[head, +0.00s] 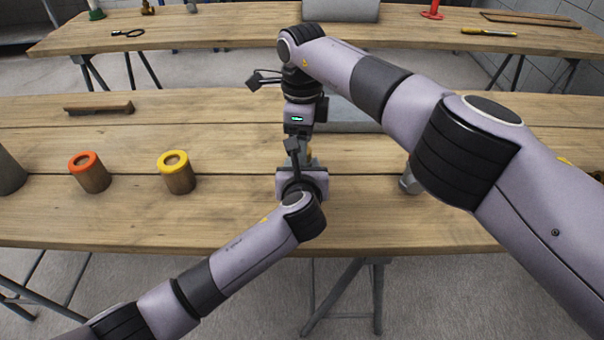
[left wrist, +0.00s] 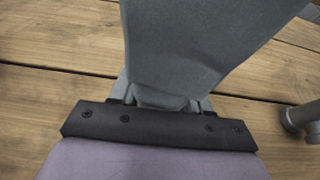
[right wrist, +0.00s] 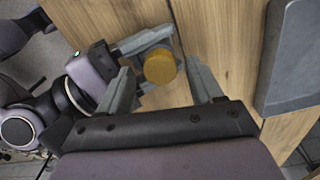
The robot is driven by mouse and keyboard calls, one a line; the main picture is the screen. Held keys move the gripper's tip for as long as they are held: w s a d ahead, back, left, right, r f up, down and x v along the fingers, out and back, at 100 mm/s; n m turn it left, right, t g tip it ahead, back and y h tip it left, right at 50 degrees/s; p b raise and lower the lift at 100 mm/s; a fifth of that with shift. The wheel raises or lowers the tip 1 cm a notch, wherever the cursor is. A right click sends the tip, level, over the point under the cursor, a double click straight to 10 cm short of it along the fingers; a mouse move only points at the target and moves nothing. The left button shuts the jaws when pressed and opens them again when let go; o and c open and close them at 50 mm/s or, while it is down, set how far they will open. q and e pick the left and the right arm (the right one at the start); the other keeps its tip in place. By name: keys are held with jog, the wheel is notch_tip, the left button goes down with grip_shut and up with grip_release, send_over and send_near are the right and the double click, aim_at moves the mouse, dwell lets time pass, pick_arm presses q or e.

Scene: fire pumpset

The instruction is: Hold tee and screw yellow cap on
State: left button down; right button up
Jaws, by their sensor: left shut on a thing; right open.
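The round yellow cap (right wrist: 160,67) shows in the right wrist view, between the two open fingers of my right gripper (right wrist: 162,88), with visible space on its right. A small bit of it shows in the head view (head: 309,153). My left gripper (head: 302,168) is shut from the near side on a grey piece beneath the cap, apparently the tee, mostly hidden by the grippers. I cannot tell whether the cap is seated on it. My right gripper (head: 297,145) reaches in from above and behind. A large grey shape (left wrist: 190,45) fills the left wrist view; I cannot tell what it is.
An orange-rimmed cup (head: 90,172) and a yellow-rimmed cup (head: 177,172) stand left on the wooden table (head: 230,225). A brown-handled tool (head: 98,108) lies behind them. A grey fitting (head: 410,181) stands right, partly behind my arm. A grey flat block (right wrist: 295,60) lies nearby.

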notch_tip(320, 180, up, 3)
jog(key=shift+r, duration=0.15)
jog(key=shift+c, duration=0.5)
jog(key=shift+n, duration=0.3)
jog(key=n, duration=0.2)
jog(key=r+n, duration=0.1)
jog(key=n, duration=0.6)
jog(key=shift+r+n, duration=0.3)
jog(key=shift+r, duration=0.1)
jog(key=n, duration=0.4)
jog(key=shift+r+n, duration=0.3)
jog(key=shift+r, duration=0.1)
jog(key=n, duration=0.2)
jog(key=r+n, duration=0.1)
jog(key=n, duration=0.2)
jog(key=shift+f, duration=0.1)
